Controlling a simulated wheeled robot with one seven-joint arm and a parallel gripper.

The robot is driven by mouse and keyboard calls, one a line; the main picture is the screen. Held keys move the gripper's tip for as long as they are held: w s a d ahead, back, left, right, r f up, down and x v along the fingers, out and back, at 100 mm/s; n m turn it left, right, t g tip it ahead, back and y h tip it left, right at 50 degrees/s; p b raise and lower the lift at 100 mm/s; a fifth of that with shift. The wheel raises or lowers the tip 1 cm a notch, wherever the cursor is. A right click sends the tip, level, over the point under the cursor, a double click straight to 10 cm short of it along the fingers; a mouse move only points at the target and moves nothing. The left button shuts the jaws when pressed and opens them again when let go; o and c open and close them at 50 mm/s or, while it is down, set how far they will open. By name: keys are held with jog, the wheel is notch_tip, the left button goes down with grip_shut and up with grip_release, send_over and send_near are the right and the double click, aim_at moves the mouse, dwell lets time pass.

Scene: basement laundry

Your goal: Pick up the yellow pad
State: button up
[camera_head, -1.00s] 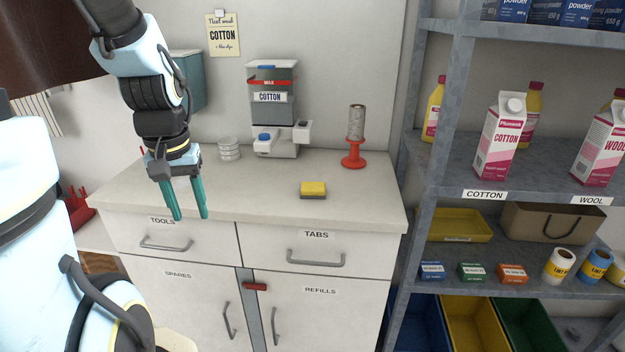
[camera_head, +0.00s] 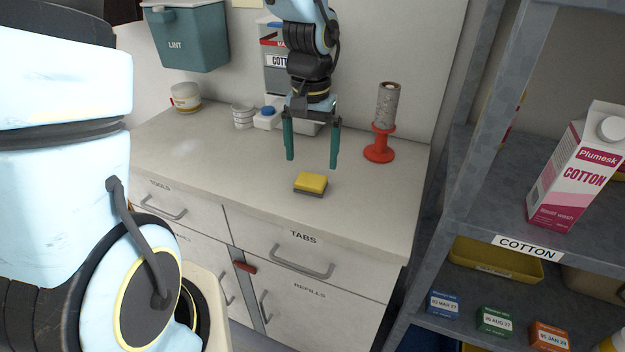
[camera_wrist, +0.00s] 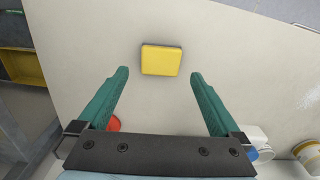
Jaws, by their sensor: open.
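The yellow pad (camera_head: 311,183), a small yellow block with a dark underside, lies flat on the pale counter above the TABS drawer. My gripper (camera_head: 311,163) points down over the counter, open and empty, with its two green fingers spread. In the head view the fingertips show just above and behind the pad. In the wrist view the pad (camera_wrist: 161,60) lies ahead of the fingertips, sideways between the lines of the two fingers (camera_wrist: 158,74). The fingers do not touch it.
A red stand with a grey roll (camera_head: 381,135) stands to the right of my gripper. A COTTON dispenser (camera_head: 278,75), white cups (camera_head: 243,116) and a tub (camera_head: 186,97) stand at the back. A grey shelf (camera_head: 500,210) rises at the right. The counter around the pad is clear.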

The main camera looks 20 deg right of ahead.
aim_at(310, 181)
jog(key=shift+s+a+f+p, duration=0.15)
jog(key=shift+f+p, duration=0.2)
jog(key=shift+f, duration=1.25)
jog(key=shift+s+a+f+p, duration=0.1)
jog(key=shift+f+p, duration=0.25)
jog(key=shift+f, duration=1.25)
jog(key=c, duration=1.2)
